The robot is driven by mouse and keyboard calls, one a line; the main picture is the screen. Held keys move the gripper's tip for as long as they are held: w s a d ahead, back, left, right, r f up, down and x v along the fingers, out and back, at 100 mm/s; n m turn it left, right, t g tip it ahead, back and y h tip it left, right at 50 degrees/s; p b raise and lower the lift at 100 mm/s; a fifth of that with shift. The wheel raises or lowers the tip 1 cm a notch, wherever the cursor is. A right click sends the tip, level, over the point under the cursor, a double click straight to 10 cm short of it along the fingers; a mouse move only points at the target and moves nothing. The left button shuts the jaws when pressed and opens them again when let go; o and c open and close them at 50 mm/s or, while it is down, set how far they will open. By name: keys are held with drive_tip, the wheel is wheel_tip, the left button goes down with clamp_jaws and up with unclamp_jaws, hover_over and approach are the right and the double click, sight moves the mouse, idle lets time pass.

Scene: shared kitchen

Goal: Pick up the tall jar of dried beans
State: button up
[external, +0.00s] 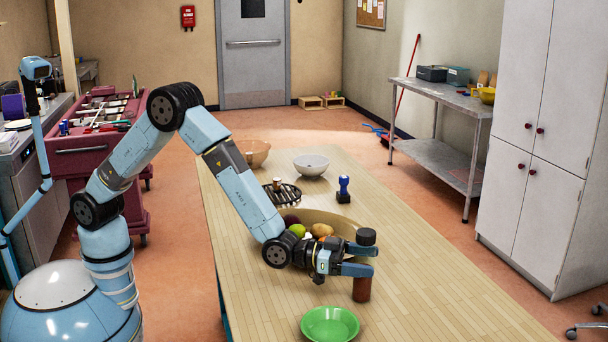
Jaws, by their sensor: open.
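The tall jar of dried beans (362,290) stands upright on the wooden table, with a dark lid (366,237) and a reddish-brown body. My gripper (360,260) is level with the jar's upper part, its two blue fingers reaching right at the jar. The fingers are open, and they hide part of the jar between the lid and the lower body. I cannot tell whether either finger touches the jar.
A green bowl (330,324) sits at the table's near end, close to the jar. A wide bowl with fruit (322,230) stands behind my gripper. A black rack (283,194), a blue-handled tool (344,189) and a white bowl (311,165) are farther back. The table's right side is clear.

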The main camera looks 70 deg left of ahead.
drive_tip(key=shift+c, duration=0.2)
drive_tip(key=c, duration=1.2)
drive_tip(key=shift+c, duration=0.4)
drive_tip(key=shift+r, duration=0.2)
